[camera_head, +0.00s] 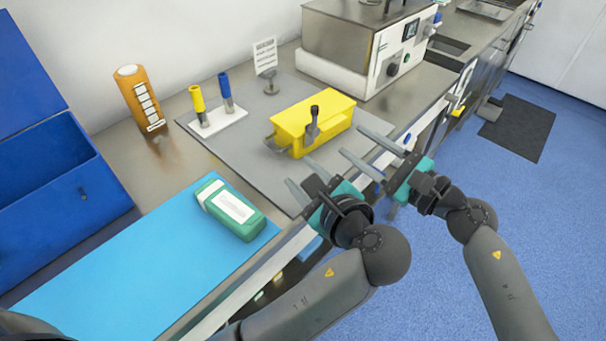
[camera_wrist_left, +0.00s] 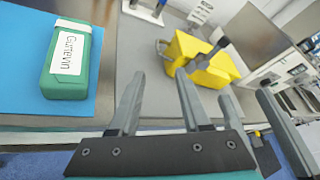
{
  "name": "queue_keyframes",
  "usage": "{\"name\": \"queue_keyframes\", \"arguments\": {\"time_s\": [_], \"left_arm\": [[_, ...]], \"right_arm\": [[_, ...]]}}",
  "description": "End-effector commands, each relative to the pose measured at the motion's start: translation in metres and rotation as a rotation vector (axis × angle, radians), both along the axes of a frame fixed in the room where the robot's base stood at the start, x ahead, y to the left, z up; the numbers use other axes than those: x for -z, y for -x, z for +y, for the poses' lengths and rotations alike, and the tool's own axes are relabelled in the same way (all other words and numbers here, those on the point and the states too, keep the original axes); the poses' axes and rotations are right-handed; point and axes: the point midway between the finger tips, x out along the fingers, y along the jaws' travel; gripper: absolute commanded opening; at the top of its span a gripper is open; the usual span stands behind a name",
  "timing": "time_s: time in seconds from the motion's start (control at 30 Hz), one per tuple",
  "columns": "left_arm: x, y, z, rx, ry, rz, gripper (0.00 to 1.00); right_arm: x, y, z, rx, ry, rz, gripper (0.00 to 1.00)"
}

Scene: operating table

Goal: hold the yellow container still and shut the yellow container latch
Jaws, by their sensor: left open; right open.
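The yellow container (camera_head: 335,117) sits on the grey mat in the head view; it also shows in the left wrist view (camera_wrist_left: 186,47). Its latch (camera_head: 312,124), a grey lever with a dark tip, sticks up at the near side and also shows in the left wrist view (camera_wrist_left: 209,52). My left gripper (camera_head: 298,172) is open and empty, in front of the container and apart from it. My right gripper (camera_head: 352,140) is open and empty, to the right of the left one near the bench edge, apart from the container.
A green bottle (camera_head: 232,211) lies on the blue mat (camera_head: 120,262). A white stand (camera_head: 213,124) with yellow and blue tools, an orange bottle (camera_head: 140,98) and a small sign (camera_head: 265,57) stand behind. A metal device (camera_head: 365,45) is at the back. A blue box (camera_head: 55,190) is left.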

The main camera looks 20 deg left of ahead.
Motion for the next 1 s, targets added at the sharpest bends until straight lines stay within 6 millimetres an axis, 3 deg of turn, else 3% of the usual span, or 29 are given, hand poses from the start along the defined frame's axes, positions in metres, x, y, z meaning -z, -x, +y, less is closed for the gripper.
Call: {"name": "queue_keyframes", "arguments": {"time_s": [0.27, 0.7, 1.0], "left_arm": [[0.004, -0.011, 0.014, -0.018, -0.019, 0.007, 0.47], [0.032, -0.070, 0.071, -0.018, -0.017, 0.008, 0.47], [0.046, -0.098, 0.095, -0.015, -0.014, 0.007, 0.47]], "right_arm": [[0.000, 0.000, 0.000, 0.000, 0.000, 0.000, 0.50], [0.000, 0.000, 0.000, 0.000, 0.000, 0.000, 0.50], [0.000, 0.000, 0.000, 0.000, 0.000, 0.000, 0.50]]}}
